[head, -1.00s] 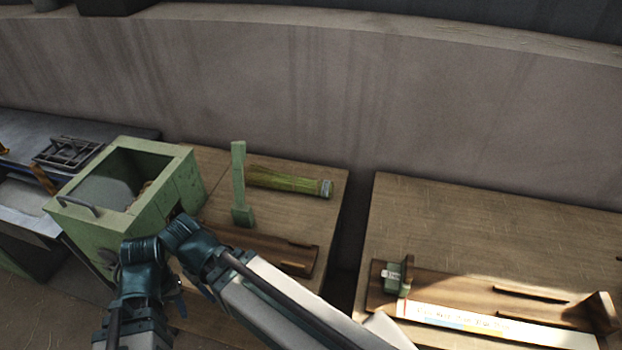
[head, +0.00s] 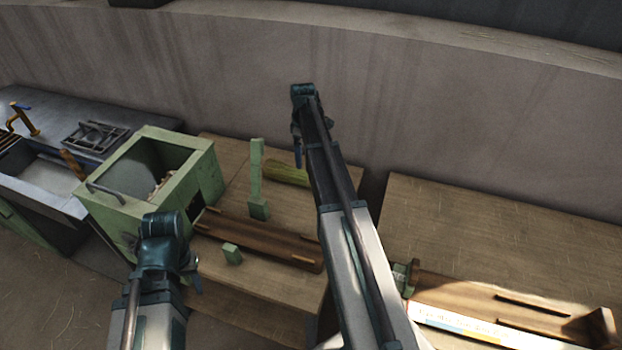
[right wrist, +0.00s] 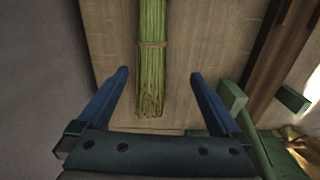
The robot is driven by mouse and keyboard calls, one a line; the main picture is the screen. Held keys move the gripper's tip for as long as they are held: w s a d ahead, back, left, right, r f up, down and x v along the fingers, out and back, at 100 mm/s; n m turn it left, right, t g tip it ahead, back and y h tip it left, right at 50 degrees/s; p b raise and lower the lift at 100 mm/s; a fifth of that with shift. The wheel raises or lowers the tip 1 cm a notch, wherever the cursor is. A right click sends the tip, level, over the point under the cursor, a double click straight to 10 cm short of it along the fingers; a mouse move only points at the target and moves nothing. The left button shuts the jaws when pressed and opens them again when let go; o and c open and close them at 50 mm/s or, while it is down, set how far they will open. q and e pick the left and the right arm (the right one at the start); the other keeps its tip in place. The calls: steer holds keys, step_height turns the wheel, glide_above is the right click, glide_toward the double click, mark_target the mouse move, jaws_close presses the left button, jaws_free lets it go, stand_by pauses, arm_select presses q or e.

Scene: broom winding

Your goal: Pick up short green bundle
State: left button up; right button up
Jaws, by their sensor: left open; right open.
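The short green bundle (head: 288,172) lies on the wooden table, partly hidden behind my right arm in the head view. In the right wrist view the bundle (right wrist: 152,30) runs up the picture, with a tie around it and its cut end toward me. My right gripper (right wrist: 159,76) is open, a finger on each side of the bundle's near end in the picture; the gap in height cannot be told. It also shows in the head view (head: 297,148). My left gripper (head: 194,272) is open and empty, in front of the green box.
A green upright post (head: 256,178) stands left of the bundle. A wooden trough (head: 258,238) and a small green block (head: 232,254) lie nearer. A green open box (head: 120,215) is at left. A second table (head: 470,215) stands right, across a gap.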

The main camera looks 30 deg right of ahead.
mark_target(307, 177)
steer(key=f+b, duration=0.2)
steer(key=d+f+b, duration=0.1)
steer(key=f+b, duration=0.5)
steer(key=shift+w+d+f, duration=0.15)
steer(key=shift+w+d, duration=0.1)
steer(key=shift+w, duration=0.05)
steer(key=shift+f+b, duration=0.1)
steer(key=shift+b, duration=0.2)
steer(key=shift+f, duration=0.1)
steer(key=f+b, duration=0.5)
steer(key=shift+w+f, duration=0.1)
steer(key=shift+w, duration=0.1)
steer(key=c, duration=1.5)
steer(key=shift+o, duration=0.2)
